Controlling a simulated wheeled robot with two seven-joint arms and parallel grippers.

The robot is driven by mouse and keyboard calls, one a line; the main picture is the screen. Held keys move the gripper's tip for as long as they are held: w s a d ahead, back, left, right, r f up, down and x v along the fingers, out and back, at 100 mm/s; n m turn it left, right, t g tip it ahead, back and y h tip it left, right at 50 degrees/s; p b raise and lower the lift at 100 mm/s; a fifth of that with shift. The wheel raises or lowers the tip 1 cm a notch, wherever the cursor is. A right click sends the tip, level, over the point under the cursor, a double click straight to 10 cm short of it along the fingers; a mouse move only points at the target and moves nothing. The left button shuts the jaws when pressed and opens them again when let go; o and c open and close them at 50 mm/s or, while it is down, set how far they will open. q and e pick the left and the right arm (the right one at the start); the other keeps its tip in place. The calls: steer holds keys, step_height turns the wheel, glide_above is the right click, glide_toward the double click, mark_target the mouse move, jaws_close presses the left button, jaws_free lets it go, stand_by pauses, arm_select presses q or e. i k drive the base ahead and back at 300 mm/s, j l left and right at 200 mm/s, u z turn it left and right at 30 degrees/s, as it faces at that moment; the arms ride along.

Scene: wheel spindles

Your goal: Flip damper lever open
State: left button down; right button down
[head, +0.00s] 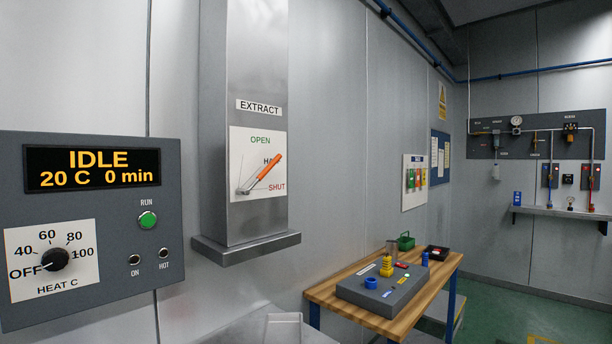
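The damper lever (262,173) has an orange handle and sits on a white plate (245,143) on the grey extract duct (258,60). The plate is marked OPEN at the top, a partly covered label starting with HA in the middle, and SHUT at the lower right. The lever slants up to the right from its pivot at the lower left. Its tip lies over the middle label, between OPEN and SHUT. Neither of my grippers is in the head view.
A grey control panel (120,275) at the left reads IDLE, 20 C, 0 min. A ledge (246,247) juts out below the duct. A wooden bench (385,330) with a grey fixture box stands at the right. A pipe board (540,135) hangs on the far wall.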

mark_target(277, 159)
steer(key=i+l+u, duration=0.1)
steer(key=l, duration=0.25)
steer(key=i+l, duration=0.3)
steer(key=i+l+u, duration=0.15)
steer(key=l, duration=0.3)
steer(key=i+l, duration=0.2)
steer(key=l, duration=0.2)
steer(key=i+l+u, duration=0.15)
steer(key=l, duration=0.25)
